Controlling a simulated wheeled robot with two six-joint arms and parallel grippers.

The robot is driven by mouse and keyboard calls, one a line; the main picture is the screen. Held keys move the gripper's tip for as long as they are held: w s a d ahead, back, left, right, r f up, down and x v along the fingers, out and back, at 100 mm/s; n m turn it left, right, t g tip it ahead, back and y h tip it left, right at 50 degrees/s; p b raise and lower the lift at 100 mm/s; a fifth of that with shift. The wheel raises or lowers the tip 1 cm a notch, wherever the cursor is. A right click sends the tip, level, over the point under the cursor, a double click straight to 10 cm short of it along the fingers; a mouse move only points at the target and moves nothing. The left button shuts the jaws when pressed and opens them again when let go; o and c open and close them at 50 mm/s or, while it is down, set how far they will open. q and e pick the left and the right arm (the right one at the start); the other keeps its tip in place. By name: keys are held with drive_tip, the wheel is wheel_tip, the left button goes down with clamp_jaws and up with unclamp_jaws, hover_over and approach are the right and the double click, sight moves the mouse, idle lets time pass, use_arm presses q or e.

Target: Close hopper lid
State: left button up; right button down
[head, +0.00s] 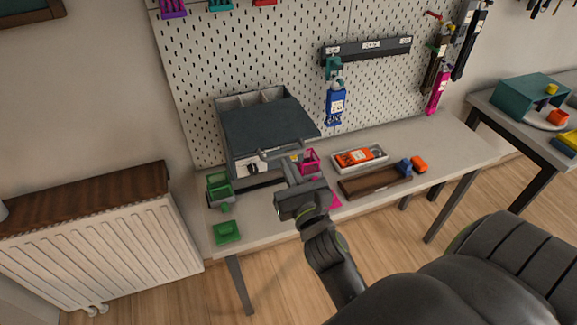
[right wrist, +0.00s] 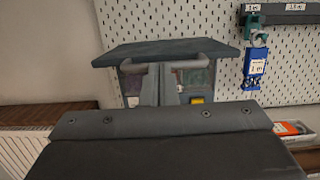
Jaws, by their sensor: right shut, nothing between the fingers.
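The hopper is a grey box (head: 240,167) at the back left of the bench, against the pegboard. Its dark slate lid (head: 262,124) lies over much of the top; open compartments show behind the lid's far edge. In the right wrist view the lid (right wrist: 170,51) shows nearly edge-on above the hopper front. My right gripper (head: 290,160) is in front of the hopper, fingers shut and empty. In the right wrist view its fingers (right wrist: 160,75) reach up to a grey bar below the lid; whether they touch it I cannot tell. My left gripper is not in view.
A green bin (head: 219,188) and a green tray (head: 227,232) stand left of my right gripper. A pink basket (head: 310,160), a tray with an orange tool (head: 360,157) and a brown tray (head: 375,181) lie to its right. The right bench end is clear.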

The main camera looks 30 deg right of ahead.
sight(274, 136)
drive_tip(key=x, duration=0.3)
drive_tip(key=f+x, duration=0.1)
drive_tip(key=x, duration=0.5)
drive_tip(key=shift+w+d+f, duration=0.1)
drive_tip(key=shift+w+f, duration=0.25)
drive_tip(key=shift+w, duration=0.2)
drive_tip(key=shift+r, duration=0.25)
